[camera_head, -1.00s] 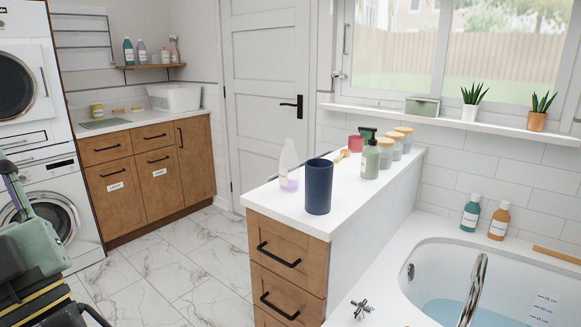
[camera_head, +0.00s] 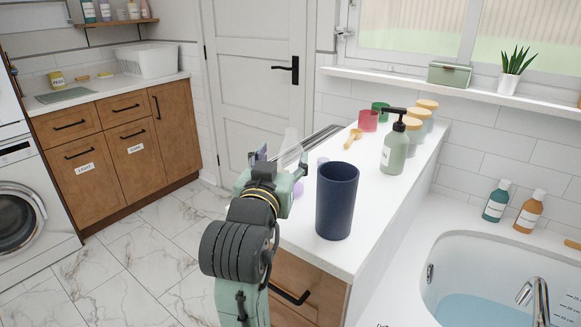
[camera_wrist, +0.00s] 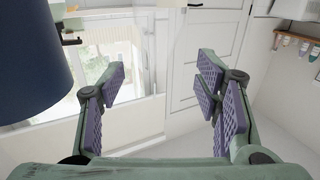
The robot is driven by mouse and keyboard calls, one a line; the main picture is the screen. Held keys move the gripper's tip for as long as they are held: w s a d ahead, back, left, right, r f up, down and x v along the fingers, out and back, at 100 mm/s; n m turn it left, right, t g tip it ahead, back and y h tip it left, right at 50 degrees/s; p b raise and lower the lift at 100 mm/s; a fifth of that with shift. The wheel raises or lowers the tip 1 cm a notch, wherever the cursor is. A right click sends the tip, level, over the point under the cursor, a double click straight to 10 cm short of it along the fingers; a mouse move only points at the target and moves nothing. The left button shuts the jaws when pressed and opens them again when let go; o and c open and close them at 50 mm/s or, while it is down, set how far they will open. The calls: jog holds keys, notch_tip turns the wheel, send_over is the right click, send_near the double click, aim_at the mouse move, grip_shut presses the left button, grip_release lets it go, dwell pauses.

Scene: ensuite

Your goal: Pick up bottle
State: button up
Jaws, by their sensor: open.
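A clear bottle with purple liquid (camera_head: 291,142) stands on the white counter of the wooden drawer unit, left of a dark blue cup (camera_head: 336,200). In the head view my gripper (camera_head: 279,160) is at the bottle and hides much of its lower part. In the wrist view my gripper (camera_wrist: 160,82) is open, its purple pads wide apart. A faint see-through shape lies between them, and its outline is hard to make out. The blue cup (camera_wrist: 35,60) is close by on the left there. I cannot tell whether the pads touch the bottle.
A green pump bottle (camera_head: 395,148), a wooden spoon (camera_head: 353,138), a red cup (camera_head: 368,120) and several lidded jars (camera_head: 410,130) stand farther back on the counter. Teal (camera_head: 496,201) and orange (camera_head: 529,212) bottles stand by the bathtub (camera_head: 480,255). The floor at left is clear.

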aim_at(290, 144)
jog(key=w, duration=0.3)
jog(key=w+d+p, duration=0.1)
jog(key=w, duration=0.2)
jog(key=w+d+p, duration=0.1)
jog(key=w, duration=0.1)
jog(key=shift+w+f, duration=0.1)
jog(key=shift+w, duration=0.3)
jog(key=shift+c, duration=0.3)
grip_shut()
